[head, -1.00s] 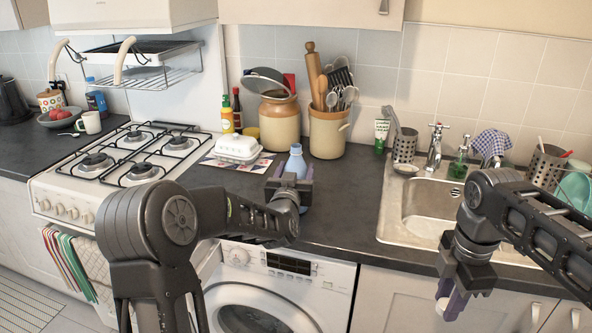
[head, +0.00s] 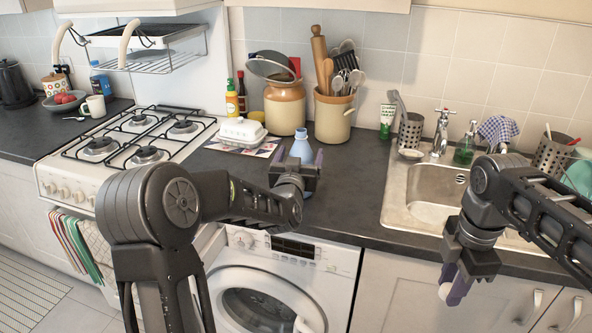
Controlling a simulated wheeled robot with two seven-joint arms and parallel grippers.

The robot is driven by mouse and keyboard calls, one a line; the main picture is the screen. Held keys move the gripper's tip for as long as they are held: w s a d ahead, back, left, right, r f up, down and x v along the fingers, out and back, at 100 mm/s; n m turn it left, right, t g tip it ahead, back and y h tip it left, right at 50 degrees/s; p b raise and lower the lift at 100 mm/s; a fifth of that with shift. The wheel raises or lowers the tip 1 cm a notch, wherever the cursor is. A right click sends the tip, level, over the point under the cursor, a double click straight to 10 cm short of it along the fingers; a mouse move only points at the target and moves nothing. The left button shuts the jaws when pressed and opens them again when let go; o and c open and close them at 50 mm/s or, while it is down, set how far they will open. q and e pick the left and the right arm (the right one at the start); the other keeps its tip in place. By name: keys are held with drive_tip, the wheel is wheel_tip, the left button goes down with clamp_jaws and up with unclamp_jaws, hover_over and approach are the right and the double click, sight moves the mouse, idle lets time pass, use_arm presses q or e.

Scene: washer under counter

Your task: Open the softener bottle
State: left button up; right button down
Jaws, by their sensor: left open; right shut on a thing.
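The light blue softener bottle (head: 301,147) stands upright on the dark counter, above the washing machine. Its lower part is hidden behind my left gripper. My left gripper (head: 300,158) is open, with one purple finger on each side of the bottle. I cannot tell whether either finger touches it. My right gripper (head: 449,292) hangs low in front of the sink cabinet, shut on a small white thing (head: 445,291) that looks like a cap. Most of that thing is hidden by the fingers.
A white butter dish (head: 242,131) is left of the bottle, with stoneware jars (head: 284,112) behind. The gas hob (head: 135,140) lies further left. The sink (head: 432,190) is at the right. The counter (head: 356,187) between bottle and sink is clear. The washer (head: 270,285) is below.

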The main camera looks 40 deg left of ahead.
wheel_tip(320, 180, down, 2)
drive_tip(key=shift+f+b, duration=0.1)
drive_tip(key=shift+b, duration=0.85)
use_arm(q)
drive_tip(key=v, duration=1.1)
